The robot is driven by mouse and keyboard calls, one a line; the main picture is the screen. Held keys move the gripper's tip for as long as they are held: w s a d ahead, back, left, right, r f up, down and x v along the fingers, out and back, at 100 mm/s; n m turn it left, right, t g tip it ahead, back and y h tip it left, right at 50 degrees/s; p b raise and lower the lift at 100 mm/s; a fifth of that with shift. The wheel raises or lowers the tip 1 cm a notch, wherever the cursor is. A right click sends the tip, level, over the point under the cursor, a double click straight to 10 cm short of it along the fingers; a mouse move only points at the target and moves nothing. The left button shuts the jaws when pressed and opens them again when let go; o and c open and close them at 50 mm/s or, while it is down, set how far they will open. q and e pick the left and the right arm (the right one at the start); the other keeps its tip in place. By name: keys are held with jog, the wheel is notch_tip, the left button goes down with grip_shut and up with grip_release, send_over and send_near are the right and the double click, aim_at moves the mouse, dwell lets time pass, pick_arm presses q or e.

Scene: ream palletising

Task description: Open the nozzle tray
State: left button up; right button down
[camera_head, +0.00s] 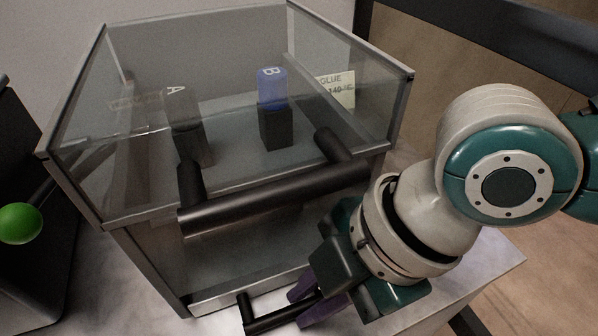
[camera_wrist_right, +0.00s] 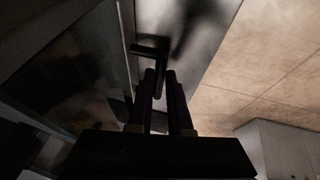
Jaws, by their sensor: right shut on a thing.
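The nozzle tray (camera_head: 222,299) sits low at the front of the glass-walled machine, with a pale front edge. Its black bar handle (camera_head: 250,322) sticks out at the bottom of the head view. My right gripper (camera_head: 299,307) has its purple fingers around the right part of this handle and is shut on it. In the right wrist view the handle (camera_wrist_right: 150,49) lies at the tips of the dark fingers (camera_wrist_right: 161,88). How far the tray stands out cannot be told. My left gripper is not in view.
Above the tray is a larger dark bar handle (camera_head: 270,200) on the glass cover (camera_head: 235,165). Inside stand a blue-topped nozzle marked B (camera_head: 272,90) and a dark one marked A (camera_head: 180,112). A green ball knob (camera_head: 20,223) is at left. The pale tabletop (camera_head: 480,265) is clear at right.

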dwell(0.8)
jog(key=s+p, duration=0.2)
jog(key=s+d+p, duration=0.1)
jog(key=shift+r, duration=0.4)
pick_arm(q)
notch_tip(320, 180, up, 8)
jog(key=p, duration=0.4)
jog(key=shift+p, duration=0.4)
pick_arm(e)
jog(key=s+d, duration=0.2)
jog(key=s, duration=0.6)
jog(key=shift+d+f, duration=0.3)
jog(key=shift+f, duration=0.1)
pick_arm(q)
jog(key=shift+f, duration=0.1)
pick_arm(e)
jog(key=c, duration=0.8)
grip_release()
jog(key=shift+c, duration=0.2)
